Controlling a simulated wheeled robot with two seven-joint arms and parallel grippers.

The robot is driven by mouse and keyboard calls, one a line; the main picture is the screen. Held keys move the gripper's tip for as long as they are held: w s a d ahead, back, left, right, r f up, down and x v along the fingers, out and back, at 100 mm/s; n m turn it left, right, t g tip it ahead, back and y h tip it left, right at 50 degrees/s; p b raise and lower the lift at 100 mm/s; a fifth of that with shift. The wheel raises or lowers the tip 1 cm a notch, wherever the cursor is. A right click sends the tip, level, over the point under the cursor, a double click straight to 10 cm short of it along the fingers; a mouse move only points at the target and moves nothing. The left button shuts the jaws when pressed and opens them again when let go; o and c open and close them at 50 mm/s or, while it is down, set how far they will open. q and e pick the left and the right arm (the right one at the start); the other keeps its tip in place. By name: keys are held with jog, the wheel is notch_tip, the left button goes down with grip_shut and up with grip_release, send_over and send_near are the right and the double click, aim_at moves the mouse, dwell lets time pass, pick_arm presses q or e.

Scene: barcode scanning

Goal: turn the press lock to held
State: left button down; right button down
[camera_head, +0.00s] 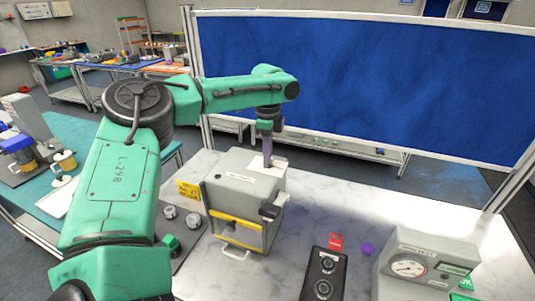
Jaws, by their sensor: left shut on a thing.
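A grey box-shaped machine (245,190) with a yellow-edged front opening stands on the white marble-look table; I take it for the press. On its top is a white label plate (281,163). My left gripper (267,157) points straight down onto this plate, its dark purple fingers shut on a small part there. I take that part for the press lock; the fingers mostly hide it, and I cannot read its setting. My right gripper is not in view.
A black two-dial panel (324,275), a red block (336,240) and a purple round piece (367,249) lie right of the machine. A grey gauge unit (430,265) stands front right. A grey knob plate (187,236) is left. A blue board (365,85) closes the back.

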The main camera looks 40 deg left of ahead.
pick_arm(q)
jog(key=shift+w+r+m, duration=0.15)
jog(key=shift+r+m, duration=0.1)
jog(key=shift+m, duration=0.35)
jog(key=c, duration=0.9)
grip_release()
jog(key=shift+f, duration=0.1)
